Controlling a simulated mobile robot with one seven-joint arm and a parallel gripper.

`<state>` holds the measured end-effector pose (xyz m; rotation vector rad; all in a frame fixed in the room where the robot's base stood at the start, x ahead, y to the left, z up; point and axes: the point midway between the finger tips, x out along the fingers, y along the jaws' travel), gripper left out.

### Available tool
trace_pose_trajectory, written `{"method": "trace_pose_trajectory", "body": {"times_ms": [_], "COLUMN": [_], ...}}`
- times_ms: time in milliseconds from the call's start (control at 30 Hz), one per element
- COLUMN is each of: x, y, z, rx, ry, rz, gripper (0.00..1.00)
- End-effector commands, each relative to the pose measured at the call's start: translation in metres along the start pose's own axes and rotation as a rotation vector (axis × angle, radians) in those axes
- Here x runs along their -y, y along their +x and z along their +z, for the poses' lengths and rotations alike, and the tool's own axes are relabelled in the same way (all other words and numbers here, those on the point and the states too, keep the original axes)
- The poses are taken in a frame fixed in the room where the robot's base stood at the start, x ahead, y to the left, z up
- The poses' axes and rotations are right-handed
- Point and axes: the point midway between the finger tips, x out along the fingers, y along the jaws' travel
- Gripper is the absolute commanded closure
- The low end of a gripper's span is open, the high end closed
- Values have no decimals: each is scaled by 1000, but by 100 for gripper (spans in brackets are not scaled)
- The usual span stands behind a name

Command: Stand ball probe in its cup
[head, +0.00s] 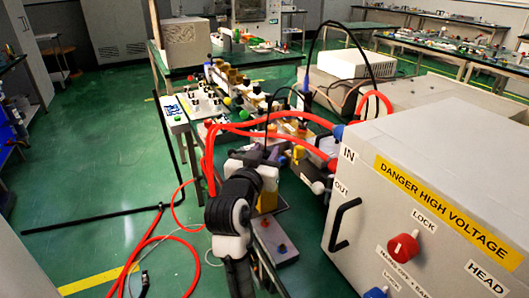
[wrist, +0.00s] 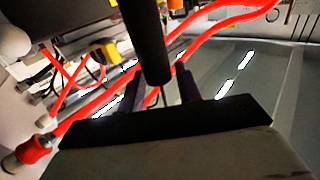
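In the wrist view a dark rod (wrist: 145,38), which looks like the ball probe's handle, comes down from the top edge and narrows to a thin pin. Its lower end lies between the dark fingers of my gripper (wrist: 172,88), which look shut on it. No ball shows on it there. In the head view my gripper (head: 268,158) is beyond my black and white wrist, in front of the crowded bench. A thin dark line rises from it. I cannot make out the probe's cup.
Red hoses (head: 265,125) run close over my gripper to the grey high-voltage cabinet (head: 440,150) on the right. A blue-handled item (head: 306,84) with a looping black cable stands behind. A grey box with knobs (head: 272,240) is below. Green floor at left is mostly open.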

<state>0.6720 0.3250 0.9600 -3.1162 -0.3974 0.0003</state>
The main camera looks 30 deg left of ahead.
Motion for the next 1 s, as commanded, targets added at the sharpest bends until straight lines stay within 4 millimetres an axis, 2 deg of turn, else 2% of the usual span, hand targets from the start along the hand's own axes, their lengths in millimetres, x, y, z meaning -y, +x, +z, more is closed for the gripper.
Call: {"method": "trace_pose_trajectory", "body": {"times_ms": [33,100,467,667,900,1000], "x": [0,0,0,1,1,0], "y": [0,0,-5,-37,-97,-114], "z": [0,0,1,1,2,5], "rx": [0,0,1,-2,-1,-4], "ry": [0,0,0,1,1,3], "rz": [0,0,-1,-4,-6,-1], "gripper": [59,50,50,50,50,50]}}
